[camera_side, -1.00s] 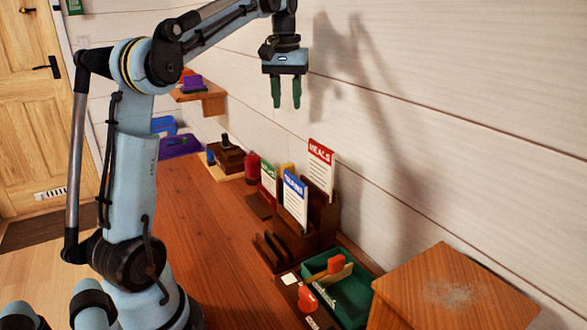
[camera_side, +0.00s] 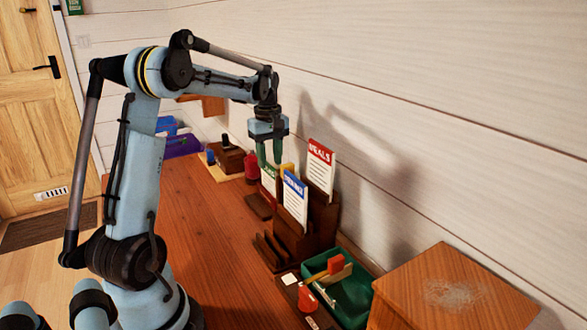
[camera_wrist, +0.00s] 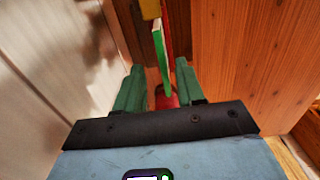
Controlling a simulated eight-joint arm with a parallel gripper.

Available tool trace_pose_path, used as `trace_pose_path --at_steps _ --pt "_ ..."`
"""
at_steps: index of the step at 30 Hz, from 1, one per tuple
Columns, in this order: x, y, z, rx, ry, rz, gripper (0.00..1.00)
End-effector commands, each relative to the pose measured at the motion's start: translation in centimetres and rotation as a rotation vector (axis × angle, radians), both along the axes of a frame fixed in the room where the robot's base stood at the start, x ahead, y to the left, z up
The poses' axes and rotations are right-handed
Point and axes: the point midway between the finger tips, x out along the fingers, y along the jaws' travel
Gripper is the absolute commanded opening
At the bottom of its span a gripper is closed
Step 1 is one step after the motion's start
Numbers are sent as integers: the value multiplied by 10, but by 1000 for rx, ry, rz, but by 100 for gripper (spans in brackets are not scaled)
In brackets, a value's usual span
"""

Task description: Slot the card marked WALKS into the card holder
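The green-headed card (camera_side: 268,184) stands upright behind the blue card; its lettering is too small to read surely. My gripper (camera_side: 270,165) points down at its top. In the wrist view my gripper (camera_wrist: 160,66) is open, and the green card (camera_wrist: 162,55) shows edge-on between the two green fingers, with gaps on both sides. The dark wooden card holder (camera_side: 322,215) stands against the wall, with the red card marked MEALS (camera_side: 320,165) at its back and the blue card (camera_side: 295,200) at its front. The foot of the green card is partly hidden.
A red bottle-like object (camera_side: 251,166) stands just beyond the green card, and a yellow item (camera_side: 287,169) beside it. A green tray (camera_side: 350,295) with a red-headed tool lies nearer. A wooden box (camera_side: 450,290) is at right. The table's left part (camera_side: 205,220) is clear.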

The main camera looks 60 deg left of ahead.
Motion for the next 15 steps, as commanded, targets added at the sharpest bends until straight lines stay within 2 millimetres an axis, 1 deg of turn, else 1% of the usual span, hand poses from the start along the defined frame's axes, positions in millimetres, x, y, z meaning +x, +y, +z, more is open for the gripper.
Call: trace_pose_path --at_steps 5,15 --pt "-1 0 -9 0 0 -1 38" --pt "-4 -2 -49 2 -2 0 38"
